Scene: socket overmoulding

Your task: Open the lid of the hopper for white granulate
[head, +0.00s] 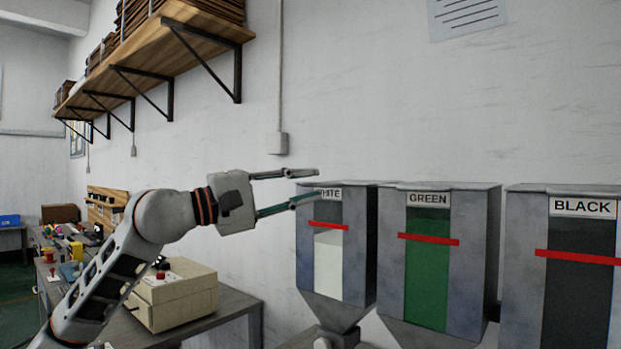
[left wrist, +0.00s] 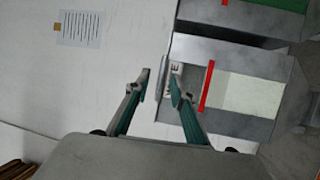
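The hopper labelled WHITE (head: 361,240) is a grey metal box with a window showing white granulate, a red bar across it and a flat lid (head: 350,183) on top that looks shut. My left gripper (head: 318,186) is open and empty at the hopper's top left corner. My right gripper is not in view.
The hoppers labelled GREEN (head: 475,250) and BLACK (head: 520,265) stand to the right. A beige box (head: 175,298) with a red button sits on the workbench (head: 235,302) at the left. A wooden shelf (head: 190,35) hangs on the wall above. Free air lies above the hoppers.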

